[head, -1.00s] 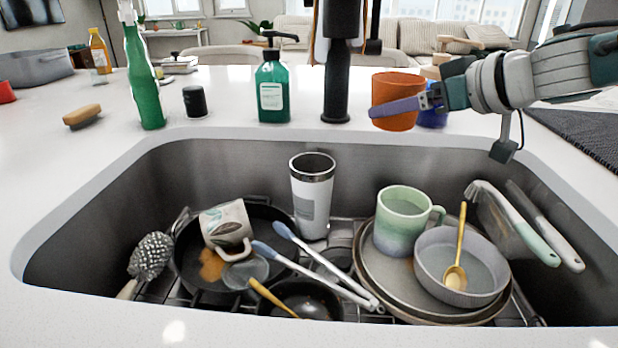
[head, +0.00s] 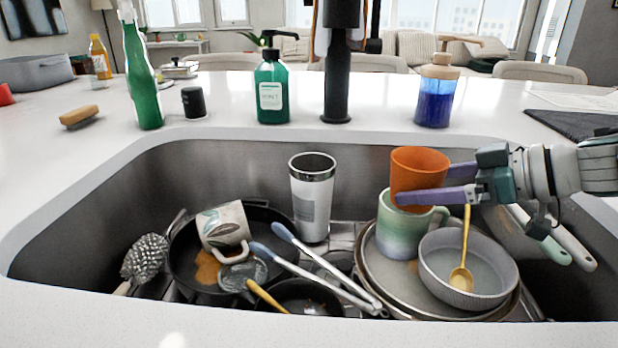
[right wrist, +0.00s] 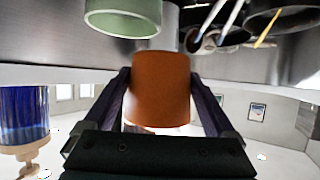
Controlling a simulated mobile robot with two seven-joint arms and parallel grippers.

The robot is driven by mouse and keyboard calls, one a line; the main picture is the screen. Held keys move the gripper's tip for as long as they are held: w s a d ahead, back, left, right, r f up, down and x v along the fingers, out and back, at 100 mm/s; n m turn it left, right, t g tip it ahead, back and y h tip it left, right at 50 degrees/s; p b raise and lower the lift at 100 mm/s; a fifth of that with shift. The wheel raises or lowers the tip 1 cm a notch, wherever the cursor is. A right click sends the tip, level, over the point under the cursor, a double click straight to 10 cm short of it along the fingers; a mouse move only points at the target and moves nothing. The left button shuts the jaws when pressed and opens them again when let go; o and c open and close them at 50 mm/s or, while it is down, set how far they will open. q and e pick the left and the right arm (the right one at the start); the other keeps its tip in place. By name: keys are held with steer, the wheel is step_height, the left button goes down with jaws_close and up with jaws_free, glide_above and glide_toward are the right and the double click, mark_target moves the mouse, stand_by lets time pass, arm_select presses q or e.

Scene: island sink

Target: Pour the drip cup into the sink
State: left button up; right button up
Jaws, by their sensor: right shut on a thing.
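An orange cup (head: 418,168) is held upright between the purple fingers of my right gripper (head: 440,185), above the right part of the sink (head: 375,172). In the head view it overlaps the green mug below it. The cup also shows in the right wrist view (right wrist: 161,88), with a finger on each side. My right gripper is shut on it. My left gripper is not in view.
In the sink are a green mug (head: 397,232), a grey bowl (head: 440,262), a white tumbler (head: 312,200) and a dark pan (head: 185,255). The black faucet (head: 337,80) stands behind.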

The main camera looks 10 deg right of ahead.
mark_target(412, 175)
steer(key=shift+s+a+r+n+t+h+p, duration=0.4)
steer(key=shift+a+r+n+h+p, duration=0.45)
steer(key=shift+p, duration=2)
steer(key=shift+s+a+r+n+t+h+p, duration=0.2)
steer(key=shift+s+a+r+n+h+p, duration=0.55)
steer(key=shift+p, duration=2.1)
steer(key=shift+a+r+n+t+h+p, duration=0.2)
steer(key=shift+a+n+t+h+p, duration=0.15)
steer(key=shift+a+n+p, duration=0.4)
steer(key=shift+s+a+r+n+h, duration=0.1)
steer(key=shift+r+n+h, duration=0.25)
steer(key=shift+n, duration=0.1)
steer(key=shift+r+t, duration=0.15)
steer(key=shift+t, duration=0.1)
steer(key=shift+r+n+h, duration=0.3)
steer(key=shift+n+h, duration=0.2)
steer(key=shift+a+r+n+t+b, duration=0.1)
steer(key=shift+r+n+t+b, duration=0.2)
steer(key=shift+n+t+b, duration=0.1)
steer(key=shift+s+a+r+n+h, duration=0.15)
steer(key=shift+r+n+h, duration=0.15)
steer(key=shift+h, duration=0.2)
steer(key=shift+r+n+t+b, duration=0.2)
steer(key=shift+n+t+b, duration=0.1)
steer(key=shift+t+b, duration=0.1)
